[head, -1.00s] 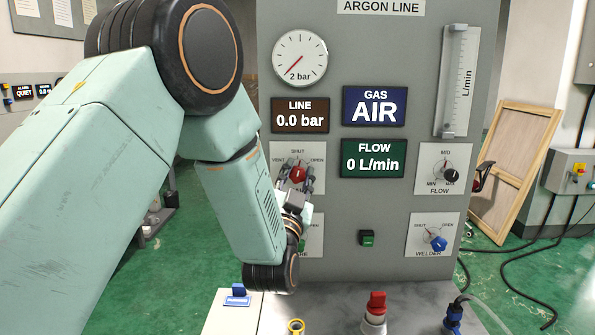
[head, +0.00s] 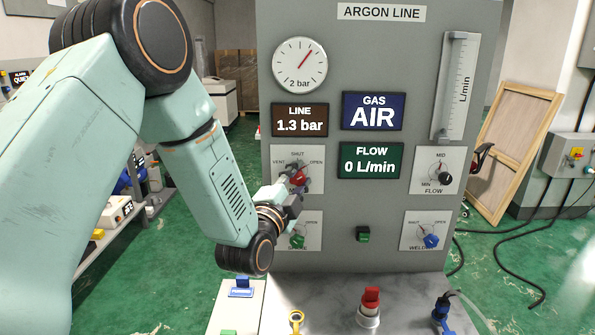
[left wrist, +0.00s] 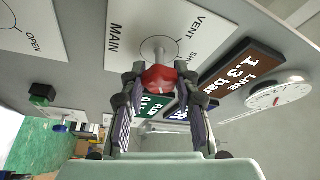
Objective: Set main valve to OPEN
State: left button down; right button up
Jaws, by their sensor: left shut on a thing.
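The main valve is a red knob (head: 301,178) on a white plate (head: 279,152) marked VENT, SHUT and OPEN, at the left of the grey panel. My left gripper (head: 298,174) is shut on this red knob and partly covers it in the head view. In the left wrist view the red knob (left wrist: 160,78) sits between the two fingers (left wrist: 157,85), beside the word MAIN. The knob's exact pointing is hard to tell behind the fingers. The LINE display (head: 299,119) reads 1.3 bar, and the round gauge (head: 300,65) needle points up and right. My right gripper is not in view.
A green knob (head: 297,241) is just below the main valve. The FLOW knob (head: 444,178) and blue WELDER knob (head: 431,240) are on the right. A red-handled fitting (head: 370,302) stands on the bench in front. The GAS display (head: 373,110) reads AIR.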

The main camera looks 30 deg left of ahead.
pick_arm(q)
jog(key=shift+m, duration=0.3)
jog(key=c, duration=1)
grip_release()
jog(key=shift+s, duration=0.1)
jog(key=s, duration=0.4)
jog(key=s+f, duration=0.1)
jog(key=s, duration=0.2)
jog(key=s+d, duration=0.1)
jog(key=s, duration=0.3)
jog(key=shift+s+f, duration=0.3)
jog(key=shift+s, duration=0.05)
